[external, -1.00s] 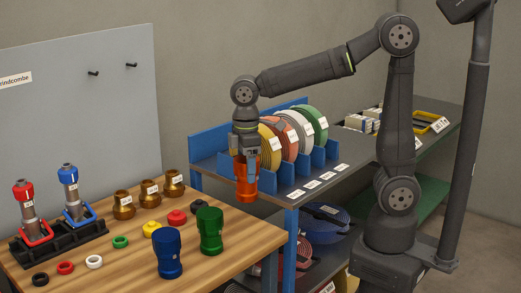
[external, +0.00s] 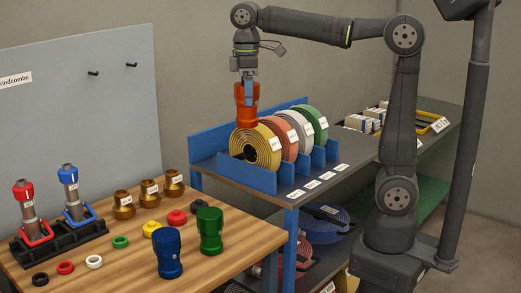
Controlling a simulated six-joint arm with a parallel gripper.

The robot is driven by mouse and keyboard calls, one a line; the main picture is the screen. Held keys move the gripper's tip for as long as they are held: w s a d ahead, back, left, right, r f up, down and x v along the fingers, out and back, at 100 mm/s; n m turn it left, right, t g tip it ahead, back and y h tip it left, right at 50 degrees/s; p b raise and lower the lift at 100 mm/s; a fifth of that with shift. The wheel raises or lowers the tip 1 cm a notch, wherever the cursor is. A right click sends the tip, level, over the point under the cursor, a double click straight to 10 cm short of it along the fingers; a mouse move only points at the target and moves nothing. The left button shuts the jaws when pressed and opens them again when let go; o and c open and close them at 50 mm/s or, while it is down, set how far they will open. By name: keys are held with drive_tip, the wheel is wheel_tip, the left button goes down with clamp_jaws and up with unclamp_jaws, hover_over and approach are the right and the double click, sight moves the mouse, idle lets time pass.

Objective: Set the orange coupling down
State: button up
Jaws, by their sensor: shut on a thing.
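The orange coupling (external: 246,104) is in my gripper (external: 246,84), upright and high in the air. My gripper points down and is shut on the coupling's upper part. In the picture the coupling shows just above the yellow hose reel in the blue rack; I cannot tell how far apart they are in depth. A blue coupling (external: 169,254) and a green coupling (external: 209,229) stand upright at the right front of the wooden table (external: 130,272).
The blue rack (external: 222,173) holds yellow (external: 243,141), red, white and green hose reels. Brass fittings (external: 149,193) and several coloured rings stand on the table. A black stand (external: 62,240) holds two nozzles at left. A grey panel (external: 80,110) rises behind.

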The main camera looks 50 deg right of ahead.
drive_tip(key=w+d+m, duration=0.3)
drive_tip(key=w+d, duration=0.1)
drive_tip(key=d, duration=0.5)
drive_tip(key=w+d+m, duration=0.2)
drive_tip(key=w+d, duration=0.2)
drive_tip(key=d, duration=0.6)
drive_tip(key=s+d+m, duration=0.2)
drive_tip(key=d+m, duration=0.3)
drive_tip(key=d, duration=1.3)
drive_tip(key=s+d+m, duration=0.4)
drive_tip(key=s+d, duration=0.7)
drive_tip(key=d, duration=0.4)
drive_tip(key=s+d+m, duration=0.5)
drive_tip(key=s+d, duration=0.6)
drive_tip(key=d, duration=0.3)
wheel_tip(320, 180, down, 11)
drive_tip(key=shift+w+a+f, duration=0.2)
drive_tip(key=shift+w+f, duration=2.6)
drive_tip(key=shift+w, duration=0.1)
drive_tip(key=shift+w+a+f, duration=0.2)
drive_tip(key=shift+w+f, duration=2.6)
drive_tip(key=shift+w, duration=0.05)
drive_tip(key=shift+f, duration=0.1)
